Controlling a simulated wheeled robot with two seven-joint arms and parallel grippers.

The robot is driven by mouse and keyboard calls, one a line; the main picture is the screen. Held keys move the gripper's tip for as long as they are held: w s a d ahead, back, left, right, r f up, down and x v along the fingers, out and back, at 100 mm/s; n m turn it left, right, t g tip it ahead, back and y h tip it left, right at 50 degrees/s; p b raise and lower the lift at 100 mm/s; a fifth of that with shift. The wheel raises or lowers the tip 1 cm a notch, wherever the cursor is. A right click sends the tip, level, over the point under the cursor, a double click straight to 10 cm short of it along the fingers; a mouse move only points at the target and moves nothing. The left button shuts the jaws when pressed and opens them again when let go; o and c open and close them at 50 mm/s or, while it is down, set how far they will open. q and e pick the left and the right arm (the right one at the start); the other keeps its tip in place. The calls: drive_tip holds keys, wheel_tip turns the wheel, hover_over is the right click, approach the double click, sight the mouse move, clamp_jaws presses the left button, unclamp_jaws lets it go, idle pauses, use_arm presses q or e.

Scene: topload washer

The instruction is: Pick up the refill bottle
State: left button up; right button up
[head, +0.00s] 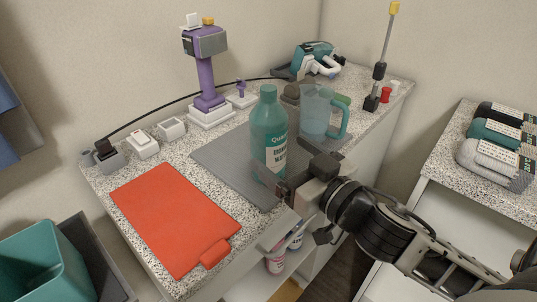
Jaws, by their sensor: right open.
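The refill bottle, a teal bottle (268,128) with a white label, stands upright on a grey mat (222,160) on the speckled counter. My right gripper (288,166) reaches in from the right and is open at the bottle's lower front right. One finger overlaps the lower part of the bottle in the picture; I cannot tell if it touches. My left gripper is not in view.
A clear jug (318,112) stands close behind the bottle on the right. A red board (176,215) lies at front left. A purple device (206,82) stands behind. Bottles sit on a shelf below the counter (274,262).

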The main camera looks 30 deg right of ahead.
sight(279, 149)
drive_tip(key=shift+w+a+r+p, duration=0.1)
drive_tip(key=shift+w+p, duration=0.1)
drive_tip(key=shift+w, duration=0.35)
drive_tip(key=shift+w+a+p, duration=0.1)
drive_tip(key=shift+w+p, duration=0.05)
drive_tip(key=shift+w, duration=1.15)
drive_tip(key=w, duration=0.1)
drive_tip(key=w+p, duration=0.1)
drive_tip(key=w, duration=0.1)
drive_tip(key=shift+w+a, duration=0.2)
drive_tip(key=shift+w, duration=0.35)
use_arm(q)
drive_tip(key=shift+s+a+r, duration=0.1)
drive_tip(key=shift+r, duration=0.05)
use_arm(e)
drive_tip(key=c, duration=1.3)
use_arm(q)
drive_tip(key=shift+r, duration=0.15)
use_arm(e)
drive_tip(key=shift+o, duration=0.2)
